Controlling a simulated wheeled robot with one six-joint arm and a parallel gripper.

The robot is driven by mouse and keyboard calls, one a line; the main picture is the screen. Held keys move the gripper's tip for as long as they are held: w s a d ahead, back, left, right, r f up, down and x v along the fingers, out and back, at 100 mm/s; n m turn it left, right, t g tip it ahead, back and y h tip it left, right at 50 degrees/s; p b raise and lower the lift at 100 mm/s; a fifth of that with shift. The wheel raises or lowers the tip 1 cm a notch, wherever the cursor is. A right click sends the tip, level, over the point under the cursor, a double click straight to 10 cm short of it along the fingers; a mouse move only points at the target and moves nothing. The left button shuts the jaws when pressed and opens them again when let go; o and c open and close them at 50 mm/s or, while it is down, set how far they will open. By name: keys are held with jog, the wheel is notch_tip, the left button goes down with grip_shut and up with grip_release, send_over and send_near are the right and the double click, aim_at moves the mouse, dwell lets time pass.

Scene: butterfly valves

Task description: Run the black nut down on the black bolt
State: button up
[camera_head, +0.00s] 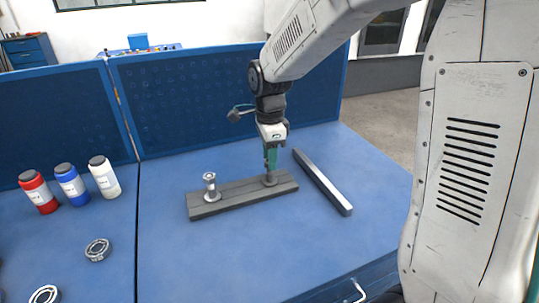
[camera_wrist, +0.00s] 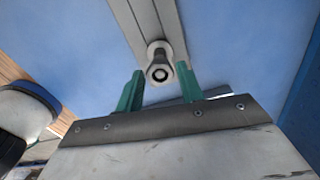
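A dark grey bolt (camera_head: 270,181) stands at the right end of a grey bar on the blue table. My gripper (camera_head: 271,163) points down at it from above, and its green fingers hide the bolt's upper part in the head view. In the wrist view, my gripper (camera_wrist: 160,69) is open, with the bolt (camera_wrist: 159,73) upright between the fingertips and a gap on each side. A round end with a dark centre faces the camera, and a wider round base lies below. I cannot tell the nut from the bolt here.
The grey bar (camera_head: 238,191) also carries a silver bolt (camera_head: 210,184) at its left. A square metal bar (camera_head: 322,182) lies to the right. Red (camera_head: 39,192), blue (camera_head: 71,185) and white (camera_head: 104,178) bottles and a ring (camera_head: 97,250) are at left. The table's front is clear.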

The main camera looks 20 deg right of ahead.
jog(key=n, duration=0.7)
jog(key=shift+n, duration=0.3)
jog(key=n, duration=0.7)
jog(key=shift+n, duration=0.4)
